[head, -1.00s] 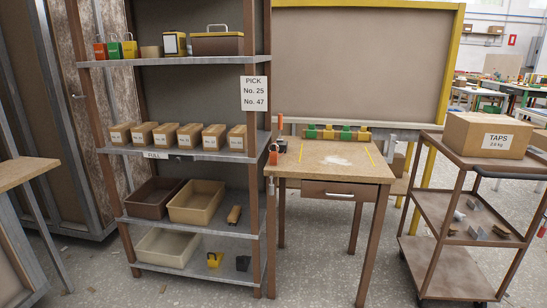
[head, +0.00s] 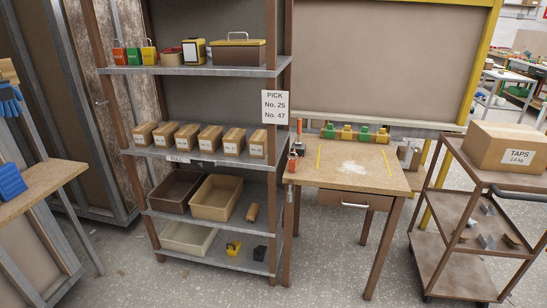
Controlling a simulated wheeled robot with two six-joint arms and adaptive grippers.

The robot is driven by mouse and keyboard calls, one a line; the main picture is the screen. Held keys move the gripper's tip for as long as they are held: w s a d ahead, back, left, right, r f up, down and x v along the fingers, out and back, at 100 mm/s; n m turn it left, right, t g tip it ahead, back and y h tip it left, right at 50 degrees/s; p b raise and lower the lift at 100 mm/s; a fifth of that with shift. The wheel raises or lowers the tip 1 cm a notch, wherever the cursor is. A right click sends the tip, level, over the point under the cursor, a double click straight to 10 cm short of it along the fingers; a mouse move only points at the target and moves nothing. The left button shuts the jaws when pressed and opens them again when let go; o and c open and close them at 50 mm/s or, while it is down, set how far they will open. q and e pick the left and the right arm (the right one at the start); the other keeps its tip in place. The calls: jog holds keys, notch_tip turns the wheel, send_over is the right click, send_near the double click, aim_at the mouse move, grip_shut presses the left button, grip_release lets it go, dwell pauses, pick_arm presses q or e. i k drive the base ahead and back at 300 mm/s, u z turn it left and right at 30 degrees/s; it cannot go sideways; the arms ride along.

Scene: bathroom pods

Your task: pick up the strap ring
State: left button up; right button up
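I cannot clearly make out a strap ring in the head view. On the bottom shelf of the metal rack (head: 200,72) sit a small yellow item (head: 233,248) and a small black item (head: 259,253); both are too small to name surely. Small grey and brown parts (head: 487,241) lie on the middle shelf of the trolley at right. Neither of my grippers is in view.
A wooden worktable (head: 345,165) with a drawer stands right of the rack. The trolley carries a TAPS box (head: 505,147). At left, a bench (head: 40,190) holds a blue item (head: 11,181). The grey floor (head: 325,260) in front is open.

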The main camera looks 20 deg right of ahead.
aim_at(292, 162)
jog(key=u, duration=0.35)
jog(key=i, duration=1.2)
jog(key=z, duration=0.05)
